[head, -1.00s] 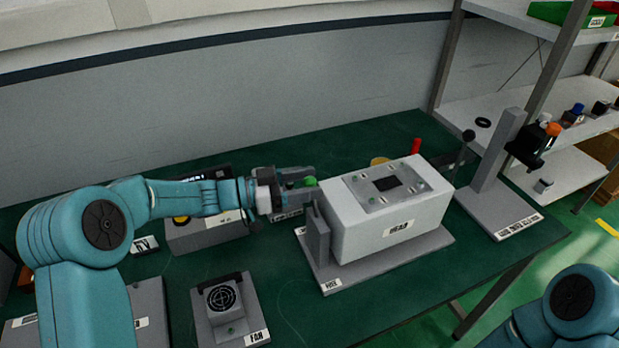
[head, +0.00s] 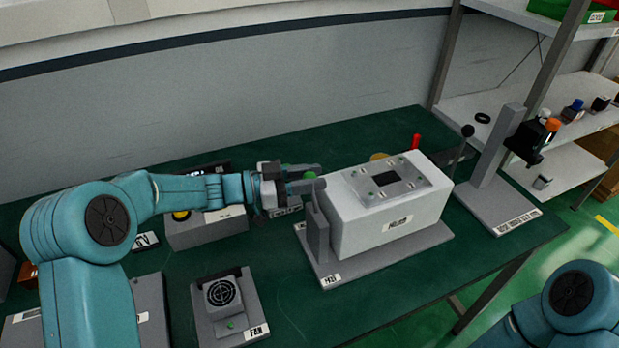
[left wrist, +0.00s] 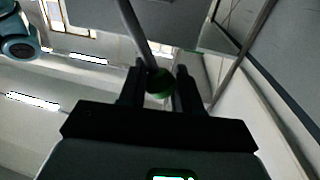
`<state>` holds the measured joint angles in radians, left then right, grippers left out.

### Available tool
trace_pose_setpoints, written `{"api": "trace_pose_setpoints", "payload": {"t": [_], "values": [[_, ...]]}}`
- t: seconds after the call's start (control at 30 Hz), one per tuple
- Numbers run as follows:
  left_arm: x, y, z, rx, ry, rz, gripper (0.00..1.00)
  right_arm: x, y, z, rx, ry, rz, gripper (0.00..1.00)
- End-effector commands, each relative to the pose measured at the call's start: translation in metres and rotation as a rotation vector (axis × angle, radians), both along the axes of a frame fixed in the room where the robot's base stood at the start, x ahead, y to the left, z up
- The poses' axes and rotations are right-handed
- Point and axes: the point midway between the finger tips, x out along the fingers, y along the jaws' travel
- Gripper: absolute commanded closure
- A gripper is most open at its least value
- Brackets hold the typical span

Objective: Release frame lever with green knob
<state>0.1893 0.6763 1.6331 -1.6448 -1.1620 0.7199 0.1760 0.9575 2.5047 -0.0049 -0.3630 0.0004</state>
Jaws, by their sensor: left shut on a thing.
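The green knob (head: 309,175) is between the fingers of my left gripper (head: 313,177), just left of the white block's top edge. In the left wrist view, the green knob (left wrist: 160,82) sits between the two dark fingers of the left gripper (left wrist: 159,72), with the grey lever rod (left wrist: 134,28) running up from it. The left gripper is shut on the knob. In the head view a grey upright (head: 317,228) stands below the knob on the frame's base plate (head: 345,262), and the lever there is mostly hidden. My right gripper is out of view.
The white block (head: 385,212) with a metal top plate (head: 393,185) sits on the base plate. A fan unit (head: 222,292) stands at front left. A grey stand (head: 492,160) and a black-knobbed lever (head: 467,131) stand right. Green table (head: 310,315) is bare in front.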

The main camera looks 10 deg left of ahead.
Motion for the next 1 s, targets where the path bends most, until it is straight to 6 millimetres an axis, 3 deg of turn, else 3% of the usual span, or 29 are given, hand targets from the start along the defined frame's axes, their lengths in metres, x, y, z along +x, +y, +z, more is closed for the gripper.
{"api": "trace_pose_setpoints", "payload": {"t": [0.6, 1.0], "values": [[-0.026, -0.017, 0.009, 0.236, -0.351, 0.004, 1.00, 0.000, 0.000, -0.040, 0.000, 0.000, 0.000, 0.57], [-0.035, -0.023, 0.012, 0.318, -0.472, 0.004, 1.00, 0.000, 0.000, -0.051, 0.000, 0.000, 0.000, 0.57]]}}
